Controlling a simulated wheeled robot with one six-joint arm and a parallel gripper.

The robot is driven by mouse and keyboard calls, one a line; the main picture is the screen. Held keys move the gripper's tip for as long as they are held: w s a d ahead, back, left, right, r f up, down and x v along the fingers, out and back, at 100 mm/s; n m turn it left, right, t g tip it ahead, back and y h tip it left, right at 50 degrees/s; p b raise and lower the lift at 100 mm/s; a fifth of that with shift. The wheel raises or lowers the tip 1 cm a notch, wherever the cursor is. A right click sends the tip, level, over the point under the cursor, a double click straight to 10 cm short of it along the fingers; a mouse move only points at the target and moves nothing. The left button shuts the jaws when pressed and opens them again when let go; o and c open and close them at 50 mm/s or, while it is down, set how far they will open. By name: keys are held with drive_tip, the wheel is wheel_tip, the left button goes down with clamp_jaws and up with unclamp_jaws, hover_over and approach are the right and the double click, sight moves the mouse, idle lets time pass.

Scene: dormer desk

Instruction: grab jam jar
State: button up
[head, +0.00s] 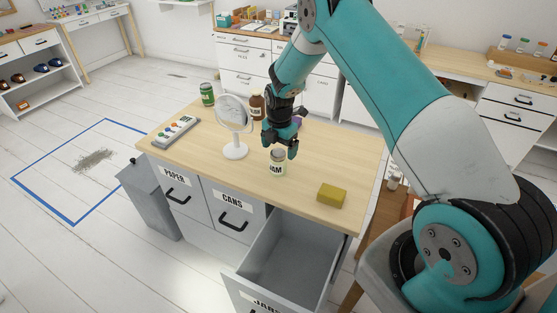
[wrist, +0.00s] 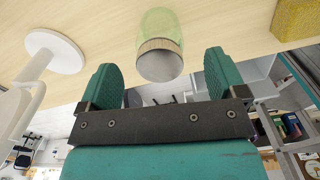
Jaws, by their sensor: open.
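The jam jar (head: 278,163) stands upright on the wooden desk top (head: 230,173), near the front edge. It has a "JAM" label and a darker lid. My gripper (head: 280,151) is just above and behind the jar in the head view. My gripper (wrist: 165,80) is open and empty there. A gap shows on both sides of the jar, and no finger touches it.
A yellow sponge (head: 331,195) lies to the right. A green can (head: 207,94) and a brown jar (head: 257,106) stand behind. An open grey drawer (head: 290,262) juts out in front.

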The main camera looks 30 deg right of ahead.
sight(278, 153)
drive_tip(key=f+p, duration=0.2)
drive_tip(key=f, duration=0.2)
drive_tip(key=shift+a, duration=0.2)
drive_tip(key=shift+f, duration=0.6)
drive_tip(key=c, duration=1)
drive_tip(key=shift+c, duration=0.5)
drive_tip(key=shift+r, duration=0.1)
